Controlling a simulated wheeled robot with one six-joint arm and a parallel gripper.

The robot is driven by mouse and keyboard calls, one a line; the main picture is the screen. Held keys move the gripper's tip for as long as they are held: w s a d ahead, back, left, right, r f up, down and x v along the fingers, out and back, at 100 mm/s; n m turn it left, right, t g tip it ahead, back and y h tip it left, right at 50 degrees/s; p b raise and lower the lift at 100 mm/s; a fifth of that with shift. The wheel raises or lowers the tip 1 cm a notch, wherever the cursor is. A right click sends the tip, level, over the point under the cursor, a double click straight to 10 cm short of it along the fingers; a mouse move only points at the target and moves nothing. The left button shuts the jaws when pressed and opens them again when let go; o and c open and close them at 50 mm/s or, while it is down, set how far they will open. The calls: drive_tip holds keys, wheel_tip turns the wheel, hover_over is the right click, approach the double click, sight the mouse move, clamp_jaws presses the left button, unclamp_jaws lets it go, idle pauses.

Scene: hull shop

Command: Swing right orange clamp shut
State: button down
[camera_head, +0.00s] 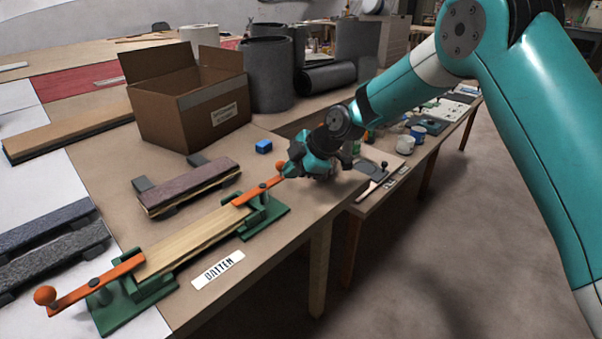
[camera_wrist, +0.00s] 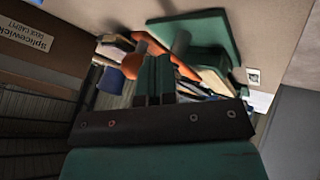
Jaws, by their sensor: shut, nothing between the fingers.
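The right orange clamp (camera_head: 258,191) is on a green base (camera_head: 272,214) at the far end of a pale batten (camera_head: 195,239). Its bar lies roughly in line with the batten, one end at the batten's end and the ball knob at my gripper (camera_head: 287,170). In the wrist view, my gripper's fingers (camera_wrist: 154,68) are together and empty, close beside the orange knob (camera_wrist: 132,66); I cannot tell if they touch. The orange bar (camera_wrist: 163,50) runs behind the fingertips. The left orange clamp (camera_head: 95,282) stands at the batten's near end, its knob pointing outward left.
A blue block (camera_head: 264,146) lies behind my gripper. A dark-topped plank (camera_head: 188,188) lies left of the batten. An open cardboard box (camera_head: 190,105) stands behind. A "BATTEN" label (camera_head: 218,269) lies at the front. Free floor (camera_head: 440,240) is right of the bench.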

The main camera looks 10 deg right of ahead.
drive_tip(key=shift+w, duration=0.4)
idle(0.3)
drive_tip(key=shift+s+d+b, duration=0.1)
drive_tip(key=shift+s+b, duration=0.1)
drive_tip(key=shift+b, duration=0.1)
drive_tip(key=s, duration=0.1)
drive_tip(key=s+d+b, duration=0.1)
drive_tip(key=s+d, duration=0.1)
drive_tip(key=shift+s+f+b, duration=0.2)
drive_tip(key=shift+s+b, duration=0.1)
drive_tip(key=shift+b, duration=0.05)
drive_tip(key=v, duration=0.9)
drive_tip(key=shift+w+d+r, duration=0.15)
drive_tip(key=shift+w+r, duration=0.05)
drive_tip(key=shift+r, duration=0.05)
